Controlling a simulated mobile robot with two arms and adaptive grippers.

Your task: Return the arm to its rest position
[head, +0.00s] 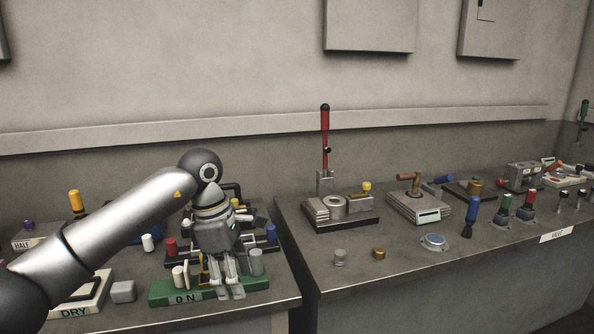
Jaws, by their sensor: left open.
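My left arm (130,222) comes in from the left and reaches over the left bench. My left gripper (229,288) points down with its fingers open, in front of a green base labelled "0 N" (170,292). A cream cylinder (178,277) stands left of the fingers and a grey cylinder (257,263) right of them. I see nothing held between the fingers. The gripper hides part of the green base and some of the pegs behind it. My right gripper is not in view.
A red peg (171,247) and a blue peg (271,233) stand close behind the gripper. A "DRY" box (76,309) and a grey block (123,291) lie below the arm. A gap separates the right bench (330,278), which holds a tall red lever (325,140) and several fixtures.

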